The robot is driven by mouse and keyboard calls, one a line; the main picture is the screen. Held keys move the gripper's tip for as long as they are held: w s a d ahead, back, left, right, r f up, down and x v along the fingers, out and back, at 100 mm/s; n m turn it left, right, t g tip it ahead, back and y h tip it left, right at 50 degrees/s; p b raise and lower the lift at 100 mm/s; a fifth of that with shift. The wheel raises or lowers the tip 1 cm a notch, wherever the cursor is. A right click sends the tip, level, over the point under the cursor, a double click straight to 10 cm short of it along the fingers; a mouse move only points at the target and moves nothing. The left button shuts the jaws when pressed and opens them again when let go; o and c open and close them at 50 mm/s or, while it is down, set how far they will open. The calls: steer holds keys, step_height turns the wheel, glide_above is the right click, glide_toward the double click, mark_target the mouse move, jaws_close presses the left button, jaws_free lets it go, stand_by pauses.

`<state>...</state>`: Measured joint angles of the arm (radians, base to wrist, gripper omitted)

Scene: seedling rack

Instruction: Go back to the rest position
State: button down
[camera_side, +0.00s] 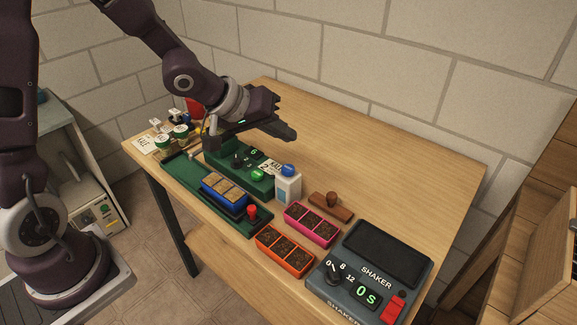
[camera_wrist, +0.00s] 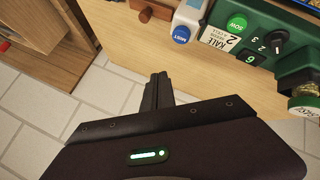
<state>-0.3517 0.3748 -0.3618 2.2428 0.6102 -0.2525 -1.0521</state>
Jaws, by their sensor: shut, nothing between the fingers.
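My gripper (camera_side: 287,135) is shut and empty. In the side view it is above the back part of the wooden table, behind the green sowing machine. In the wrist view the closed fingers (camera_wrist: 158,80) point toward the table's back edge, with nothing between them. The green machine (camera_side: 262,185) has a knob, a green button and a card reading KALE 2. A white bottle with a blue cap (camera_side: 288,185) stands at its right end. The machine also shows at the upper right of the wrist view (camera_wrist: 264,25), and the bottle (camera_wrist: 190,18) left of it.
A blue seedling tray (camera_side: 224,191) sits on the green rail. Pink (camera_side: 310,224) and orange (camera_side: 284,250) soil trays lie before a grey shaker (camera_side: 390,260) reading 0 s. A brown wooden stamp (camera_side: 330,206) lies behind the pink tray. The table's back right (camera_side: 400,170) is clear.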

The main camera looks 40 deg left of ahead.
mark_target(284, 169)
step_height(284, 169, down, 6)
stand_by(1.1)
stand_by(1.8)
steer(key=shift+f, duration=0.45)
stand_by(0.4)
steer(key=shift+r, duration=0.5)
steer(key=shift+r, duration=0.1)
